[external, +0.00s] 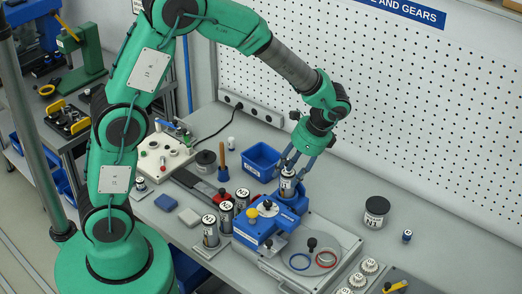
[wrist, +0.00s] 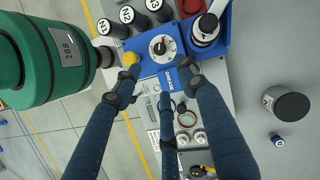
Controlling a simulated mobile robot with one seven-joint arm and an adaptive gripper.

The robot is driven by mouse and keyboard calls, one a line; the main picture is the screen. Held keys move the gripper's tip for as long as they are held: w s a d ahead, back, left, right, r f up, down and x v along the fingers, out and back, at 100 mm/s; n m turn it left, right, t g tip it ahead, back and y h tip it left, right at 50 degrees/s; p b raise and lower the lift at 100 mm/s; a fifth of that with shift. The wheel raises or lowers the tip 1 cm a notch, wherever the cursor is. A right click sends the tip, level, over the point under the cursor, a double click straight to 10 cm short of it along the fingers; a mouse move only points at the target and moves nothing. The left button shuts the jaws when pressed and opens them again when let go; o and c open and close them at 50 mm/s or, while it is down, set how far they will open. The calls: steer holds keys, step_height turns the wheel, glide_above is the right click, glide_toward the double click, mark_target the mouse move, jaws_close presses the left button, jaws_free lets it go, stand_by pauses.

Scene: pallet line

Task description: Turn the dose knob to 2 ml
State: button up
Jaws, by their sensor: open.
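A blue machine (external: 259,231) stands on the bench; it also shows in the wrist view (wrist: 146,43). On its top is a round white dial (external: 267,208) with a dark centre and a small red mark, clearer in the wrist view (wrist: 155,48); I take it for the dose knob. Its figures are too small to read. My gripper (external: 292,172) is open, pointing down beside a canister (external: 287,186) on the machine's rear part. In the wrist view my fingers (wrist: 159,72) are spread below the dial. I cannot tell their height above it. No contact with the dial shows.
A yellow knob (external: 252,213) sits beside the dial. Several labelled canisters (external: 226,216) stand left of the machine. A blue bin (external: 262,158) is behind it. A plate holds blue and red rings (external: 326,259).

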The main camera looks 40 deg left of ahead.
mark_target(269, 203)
steer(key=shift+f, duration=0.1)
steer(key=x, duration=1.3)
steer(key=shift+s+a+f+b, duration=0.15)
steer(key=shift+a+f+b, duration=0.1)
steer(key=shift+b, duration=0.1)
jaws_close()
